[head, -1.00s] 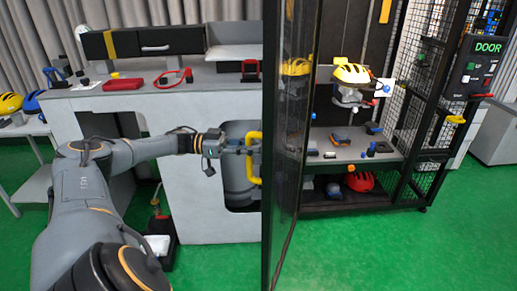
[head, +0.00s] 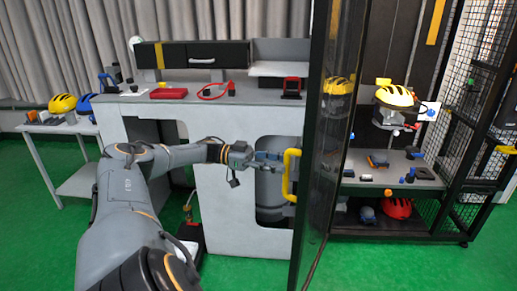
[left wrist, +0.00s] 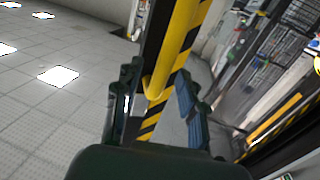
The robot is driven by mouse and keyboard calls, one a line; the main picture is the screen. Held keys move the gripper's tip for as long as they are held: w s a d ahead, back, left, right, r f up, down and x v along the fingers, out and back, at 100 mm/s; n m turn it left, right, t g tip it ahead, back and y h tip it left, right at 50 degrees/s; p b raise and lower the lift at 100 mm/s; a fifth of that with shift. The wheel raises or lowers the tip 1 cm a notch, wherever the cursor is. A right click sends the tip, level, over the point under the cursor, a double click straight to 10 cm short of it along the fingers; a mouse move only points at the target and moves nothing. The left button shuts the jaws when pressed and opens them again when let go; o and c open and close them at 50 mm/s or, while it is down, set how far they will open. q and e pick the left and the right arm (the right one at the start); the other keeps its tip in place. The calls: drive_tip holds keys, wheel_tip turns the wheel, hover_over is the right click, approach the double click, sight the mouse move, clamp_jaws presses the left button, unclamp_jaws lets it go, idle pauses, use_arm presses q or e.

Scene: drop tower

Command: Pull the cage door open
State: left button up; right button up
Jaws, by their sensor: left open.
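The cage door (head: 322,150) is a dark framed panel in the head view. It stands swung out, seen nearly edge-on, with the cage inside visible to its right. Its yellow bar handle (head: 289,176) is on the left face; it also shows in the left wrist view (left wrist: 156,82), with yellow-black stripes behind it. My left gripper (head: 280,157) is open, with its fingertips close to the handle. In the left wrist view the handle's bent end appears between the spread fingers (left wrist: 160,105); contact cannot be told. My right gripper is not in view.
In the cage (head: 466,110), a yellow helmet (head: 395,96) sits above a shelf with small items, and a red helmet (head: 397,208) lies below. A grey bench (head: 225,105) stands behind my left arm. A side table (head: 60,128) holds helmets. Green floor is open in front.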

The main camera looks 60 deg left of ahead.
use_arm(q)
drive_tip(key=v, duration=0.8)
drive_tip(key=shift+s+a, duration=0.2)
drive_tip(key=shift+s, duration=0.05)
